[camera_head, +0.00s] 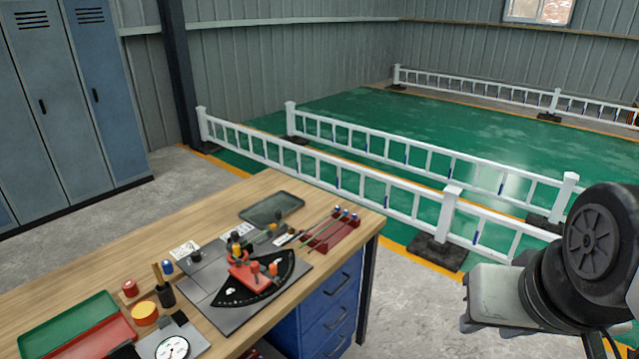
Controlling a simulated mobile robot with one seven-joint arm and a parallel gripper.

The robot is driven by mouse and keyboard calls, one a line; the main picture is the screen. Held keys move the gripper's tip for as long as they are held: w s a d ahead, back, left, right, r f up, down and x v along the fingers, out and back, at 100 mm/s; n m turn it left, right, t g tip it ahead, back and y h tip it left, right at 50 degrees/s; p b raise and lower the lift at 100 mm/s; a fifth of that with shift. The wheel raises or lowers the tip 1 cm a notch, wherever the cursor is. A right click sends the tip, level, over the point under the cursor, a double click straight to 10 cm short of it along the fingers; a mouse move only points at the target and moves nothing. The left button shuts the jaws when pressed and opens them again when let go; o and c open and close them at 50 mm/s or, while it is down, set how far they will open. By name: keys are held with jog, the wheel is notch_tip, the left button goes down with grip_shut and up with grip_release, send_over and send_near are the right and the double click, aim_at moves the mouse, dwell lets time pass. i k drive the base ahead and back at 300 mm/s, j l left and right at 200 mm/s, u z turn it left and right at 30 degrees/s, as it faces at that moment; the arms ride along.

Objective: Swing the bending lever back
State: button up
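The bending jig stands on a grey base plate (194,284) on the wooden workbench (150,226). A black fan-shaped plate (284,277) with white marks lies on it. A red-orange lever piece (246,277) with upright orange knobs lies across this black plate. I take this piece to be the bending lever; its exact angle is too small to read. Dark and yellow pegs (237,243) stand just behind it. Part of my arm (560,270) shows at the right edge, well away from the bench. My gripper is not in view.
A red rack (333,234) holding thin rods and a dark tray (271,207) lie behind the jig. Green (68,322) and red (98,340) trays, a dial gauge (172,348) and a pen cup (166,296) are left. Blue drawers (328,312) are below; white fencing (330,175) stands behind.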

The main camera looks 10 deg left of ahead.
aim_at(250, 277)
jog(key=u, duration=1.35)
jog(key=i, duration=0.25)
jog(key=i+j, duration=0.35)
jog(key=j, duration=0.2)
jog(key=j+u, duration=0.05)
